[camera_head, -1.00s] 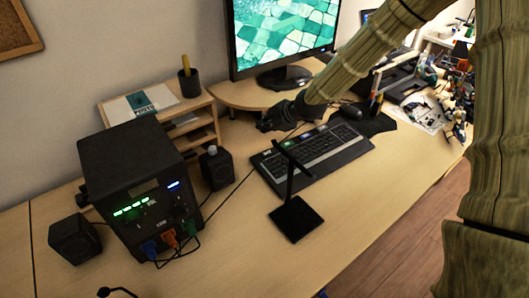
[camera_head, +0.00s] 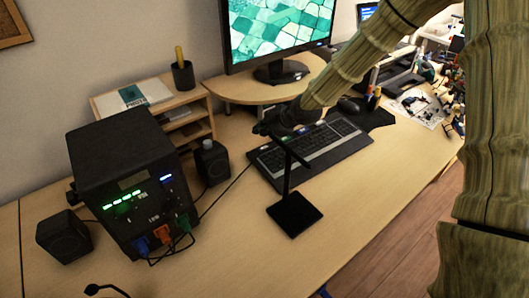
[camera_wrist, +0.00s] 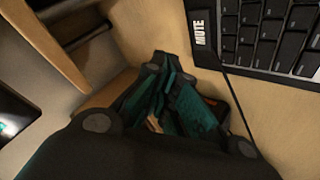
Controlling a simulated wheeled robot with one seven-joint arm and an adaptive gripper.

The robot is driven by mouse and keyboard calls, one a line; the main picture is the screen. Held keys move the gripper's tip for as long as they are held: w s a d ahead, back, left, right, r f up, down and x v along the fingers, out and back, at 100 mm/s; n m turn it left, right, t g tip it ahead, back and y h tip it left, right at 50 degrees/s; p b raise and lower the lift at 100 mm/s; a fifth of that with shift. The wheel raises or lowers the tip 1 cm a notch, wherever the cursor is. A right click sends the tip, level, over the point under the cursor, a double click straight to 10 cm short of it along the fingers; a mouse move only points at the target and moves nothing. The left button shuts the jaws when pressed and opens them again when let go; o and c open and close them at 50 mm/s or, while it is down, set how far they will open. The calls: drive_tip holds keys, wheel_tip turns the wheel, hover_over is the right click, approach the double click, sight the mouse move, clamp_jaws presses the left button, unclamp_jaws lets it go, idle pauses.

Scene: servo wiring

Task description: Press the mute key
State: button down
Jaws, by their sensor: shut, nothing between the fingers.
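The keyboard (camera_head: 313,154) lies on the desk in the head view. The wrist view shows its dark keys (camera_wrist: 262,35) at the upper right. The mute key (camera_wrist: 203,38), with white MUTE lettering, stands at the keyboard's edge there. My gripper (camera_head: 262,128) is at the keyboard's far left corner in the head view. In the wrist view my gripper (camera_wrist: 160,68) is shut and empty, with its fingers together. It appears left of and below the mute key, over bare wood. I cannot tell its exact height or any contact.
A black stand (camera_head: 294,213) rises in front of the keyboard. A black box with lit indicators (camera_head: 125,180) and a small speaker (camera_head: 212,162) are to the left. The monitor (camera_head: 278,32) stands behind on a riser (camera_head: 262,91).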

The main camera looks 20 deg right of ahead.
sight(262, 149)
drive_tip(key=shift+f+b, duration=0.8)
drive_tip(key=shift+f, duration=1.15)
drive_tip(key=shift+f, duration=0.1)
drive_tip(key=shift+f, duration=0.35)
drive_tip(key=shift+f, duration=0.35)
idle(0.8)
drive_tip(key=shift+r, duration=0.15)
drive_tip(key=shift+r+p, duration=0.4)
drive_tip(key=shift+r, duration=0.25)
drive_tip(key=shift+r, duration=0.1)
drive_tip(key=shift+r+p, duration=1.85)
drive_tip(key=shift+r, duration=0.55)
